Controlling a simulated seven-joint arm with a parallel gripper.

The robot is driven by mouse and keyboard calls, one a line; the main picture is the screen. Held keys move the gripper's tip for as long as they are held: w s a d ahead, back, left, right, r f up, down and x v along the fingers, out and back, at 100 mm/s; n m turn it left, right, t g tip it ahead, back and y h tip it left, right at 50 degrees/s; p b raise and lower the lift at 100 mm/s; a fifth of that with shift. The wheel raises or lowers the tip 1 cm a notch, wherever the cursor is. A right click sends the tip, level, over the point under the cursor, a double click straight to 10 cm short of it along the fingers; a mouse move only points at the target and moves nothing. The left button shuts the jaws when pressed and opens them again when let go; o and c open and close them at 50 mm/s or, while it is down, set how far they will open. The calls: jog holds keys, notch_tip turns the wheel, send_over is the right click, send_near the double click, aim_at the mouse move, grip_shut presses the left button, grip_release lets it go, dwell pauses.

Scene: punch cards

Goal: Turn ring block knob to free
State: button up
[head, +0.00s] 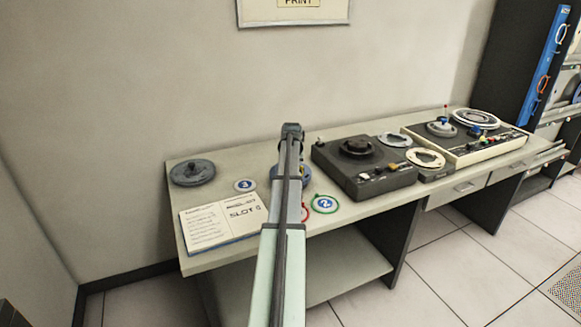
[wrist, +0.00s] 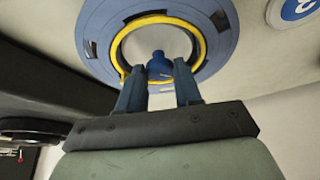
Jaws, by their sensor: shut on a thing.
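The ring block (wrist: 218,45) is a blue disc with slots and a yellow inner ring around a pale centre. A small blue knob (wrist: 158,63) stands inside the yellow ring in the wrist view. My gripper (wrist: 158,75) has one finger on each side of the knob and is shut on it. In the head view, a bit of the ring block (head: 306,173) shows on the table behind my arm; the knob and fingertips are hidden there. I cannot read the knob's setting.
On the table (head: 345,215) lie an open booklet (head: 215,225), a dark grey reel (head: 192,172), a disc marked 3 (head: 245,185) and a green-rimmed disc marked 2 (head: 325,204). A dark reel machine (head: 365,170) stands close on the right.

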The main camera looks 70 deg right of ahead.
jog(key=o, duration=1)
jog(key=shift+o, duration=0.2)
jog(key=v, duration=1.4)
jog(key=shift+f, duration=0.1)
